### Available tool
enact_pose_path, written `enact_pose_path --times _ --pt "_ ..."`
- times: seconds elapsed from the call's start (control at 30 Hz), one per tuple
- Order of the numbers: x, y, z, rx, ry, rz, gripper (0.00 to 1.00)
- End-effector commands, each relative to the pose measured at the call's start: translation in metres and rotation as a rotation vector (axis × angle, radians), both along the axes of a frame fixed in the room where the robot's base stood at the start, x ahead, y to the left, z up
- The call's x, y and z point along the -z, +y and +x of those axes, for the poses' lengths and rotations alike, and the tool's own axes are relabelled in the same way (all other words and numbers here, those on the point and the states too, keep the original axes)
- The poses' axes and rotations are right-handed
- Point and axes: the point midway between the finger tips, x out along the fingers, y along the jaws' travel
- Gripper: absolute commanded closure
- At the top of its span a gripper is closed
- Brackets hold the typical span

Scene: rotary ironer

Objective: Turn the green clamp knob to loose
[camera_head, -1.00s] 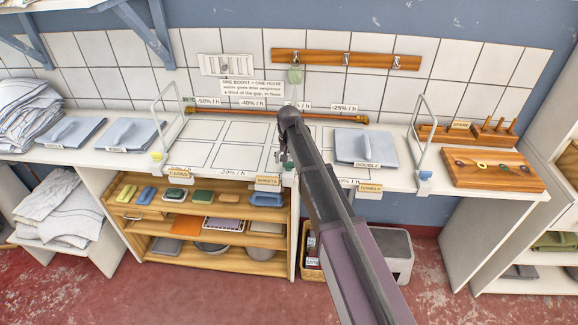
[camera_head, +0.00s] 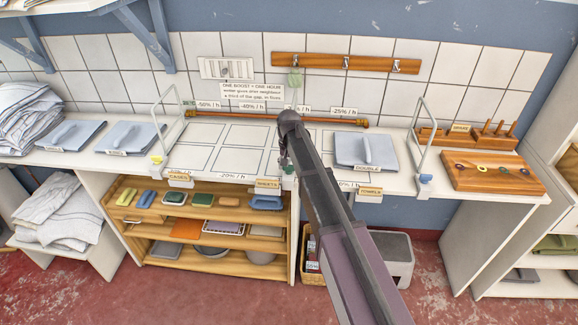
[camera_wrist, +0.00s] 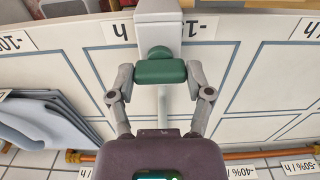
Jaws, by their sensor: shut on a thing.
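The green clamp knob (camera_wrist: 160,72) shows in the wrist view as a rounded bar with a round hub. It sits just below a white clamp block (camera_wrist: 160,25) at the edge of the white worktop. My gripper (camera_wrist: 161,75) has one fingertip at each end of the green bar and is shut on it. In the head view my arm reaches down to the front edge of the worktop, and my gripper (camera_head: 286,160) is mostly hidden behind the arm. The knob is too small and covered there to read its angle.
A yellow knob (camera_head: 157,160) and a blue knob (camera_head: 425,178) are at the thin metal frames left and right. Folded grey-blue cloths (camera_head: 365,150) lie on the worktop (camera_head: 310,180). A wooden shelf unit (camera_head: 200,225) stands below. A wooden board (camera_head: 492,172) is at right.

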Motion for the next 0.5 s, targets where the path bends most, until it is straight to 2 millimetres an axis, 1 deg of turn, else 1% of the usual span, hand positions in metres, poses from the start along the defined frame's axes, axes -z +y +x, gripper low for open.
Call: enact_pose_path --times 0.27,0.5 --pt "0.0003 0.0002 -0.0005 -0.079 0.001 0.0 0.82" --pt "0.0003 0.0003 -0.0007 -0.236 0.002 0.0 0.82"
